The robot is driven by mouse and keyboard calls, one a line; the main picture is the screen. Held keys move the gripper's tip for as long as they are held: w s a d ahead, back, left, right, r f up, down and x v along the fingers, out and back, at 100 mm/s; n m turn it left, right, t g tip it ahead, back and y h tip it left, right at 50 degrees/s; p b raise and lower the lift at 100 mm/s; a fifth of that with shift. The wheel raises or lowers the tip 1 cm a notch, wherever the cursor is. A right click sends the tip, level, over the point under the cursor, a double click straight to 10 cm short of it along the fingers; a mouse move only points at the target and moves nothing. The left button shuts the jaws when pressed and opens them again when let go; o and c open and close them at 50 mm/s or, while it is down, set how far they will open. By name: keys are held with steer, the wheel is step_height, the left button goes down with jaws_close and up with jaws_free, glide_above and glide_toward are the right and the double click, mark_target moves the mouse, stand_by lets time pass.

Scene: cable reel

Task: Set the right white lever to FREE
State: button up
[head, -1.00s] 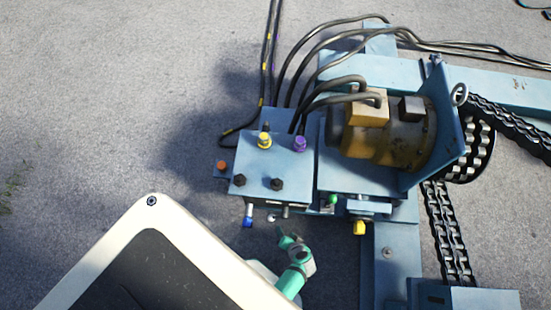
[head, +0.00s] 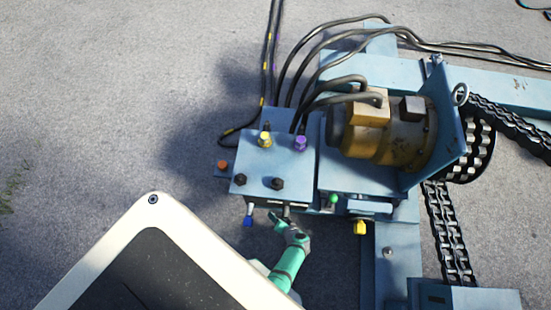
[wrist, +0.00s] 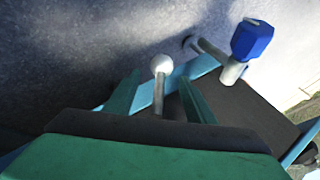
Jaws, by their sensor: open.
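A lever with a white ball end (wrist: 160,64) on a thin grey stem stands in the wrist view. My gripper (wrist: 159,80) is open, with one green finger on each side of the stem; the ball shows just beyond the fingertips. I cannot tell whether either finger touches it. In the head view my gripper (head: 279,215) is at the front edge of the blue-grey control box (head: 270,165) and hides the white ball. No FREE marking is readable.
A blue-tipped lever (head: 248,221) hangs just left of my gripper and also shows in the wrist view (wrist: 252,40). A green knob (head: 333,200) and a yellow part (head: 359,228) are to the right. Black knobs (head: 277,183) stand on the box. Concrete floor is open on the left.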

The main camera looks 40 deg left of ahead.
steer(key=shift+x, duration=1.5)
steer(key=shift+w, duration=0.1)
steer(key=shift+c, duration=0.6)
jaws_close()
steer(key=shift+a+r+y, duration=0.2)
steer(key=shift+a+y, duration=0.05)
steer(key=shift+y, duration=0.25)
steer(key=shift+s, duration=0.2)
